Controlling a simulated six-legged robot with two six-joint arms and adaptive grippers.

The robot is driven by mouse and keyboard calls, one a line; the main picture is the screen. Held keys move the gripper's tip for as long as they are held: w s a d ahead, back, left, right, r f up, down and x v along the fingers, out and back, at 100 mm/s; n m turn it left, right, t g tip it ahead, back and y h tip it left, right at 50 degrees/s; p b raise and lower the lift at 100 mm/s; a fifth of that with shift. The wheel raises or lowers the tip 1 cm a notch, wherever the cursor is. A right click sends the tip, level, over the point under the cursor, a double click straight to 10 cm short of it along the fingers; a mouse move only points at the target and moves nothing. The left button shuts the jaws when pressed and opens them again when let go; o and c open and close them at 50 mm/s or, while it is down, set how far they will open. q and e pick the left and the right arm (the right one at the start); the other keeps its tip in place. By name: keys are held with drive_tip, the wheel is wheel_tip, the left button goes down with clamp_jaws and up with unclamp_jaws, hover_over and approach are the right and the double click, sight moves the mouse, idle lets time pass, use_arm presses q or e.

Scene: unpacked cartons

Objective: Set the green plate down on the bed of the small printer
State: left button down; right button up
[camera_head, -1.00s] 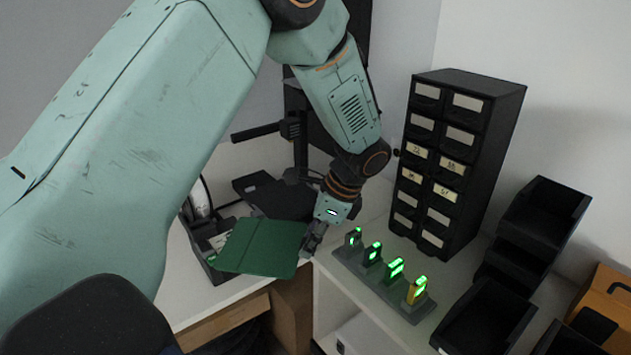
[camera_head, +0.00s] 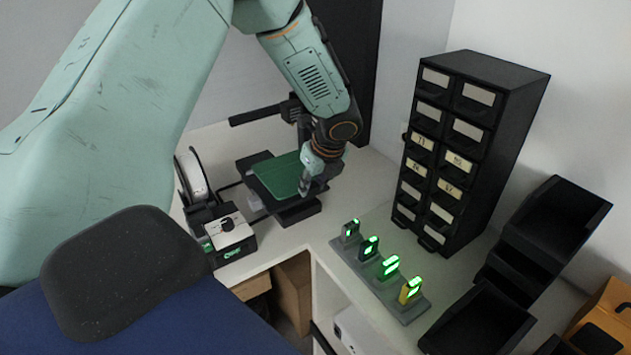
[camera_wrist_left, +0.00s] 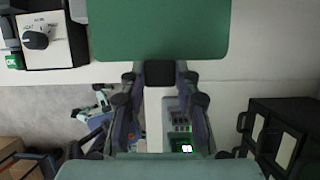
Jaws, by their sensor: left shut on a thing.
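The green plate (camera_head: 277,174) is flat and thin. My left gripper (camera_head: 305,186) is shut on its right edge in the head view. The plate lies over the black bed (camera_head: 300,210) of the small printer (camera_head: 258,163), covering most of it. I cannot tell whether plate and bed touch. In the left wrist view the plate (camera_wrist_left: 160,28) fills the top middle, with the left gripper (camera_wrist_left: 160,74) at its near edge. My right gripper is not in view.
A black drawer cabinet (camera_head: 465,145) stands to the right. A grey rack (camera_head: 385,283) with several green-lit modules is in front of it. Black bins (camera_head: 550,228) are at the far right. A white control box (camera_head: 230,232) with a knob sits left of the printer.

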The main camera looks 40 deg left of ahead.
sight(299, 177)
use_arm(q)
drive_tip(key=a+f+b, duration=0.2)
drive_tip(key=a, duration=0.1)
drive_tip(key=shift+s+f, duration=0.2)
drive_tip(key=shift+f, duration=0.05)
drive_tip(key=shift+w+d+r, duration=0.1)
drive_tip(key=shift+d+r, duration=0.05)
drive_tip(key=shift+w+d+r+p, duration=0.1)
drive_tip(key=shift+w+d+p, duration=0.25)
drive_tip(key=shift+w+d, duration=0.05)
drive_tip(key=shift+s+a, duration=0.1)
drive_tip(key=shift+a, duration=0.2)
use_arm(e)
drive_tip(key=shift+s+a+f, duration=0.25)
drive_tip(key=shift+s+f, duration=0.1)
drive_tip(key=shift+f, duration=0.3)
use_arm(q)
drive_tip(key=shift+d, duration=0.2)
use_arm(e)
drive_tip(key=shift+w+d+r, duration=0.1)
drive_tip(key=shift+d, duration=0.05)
use_arm(q)
drive_tip(key=shift+p, duration=0.35)
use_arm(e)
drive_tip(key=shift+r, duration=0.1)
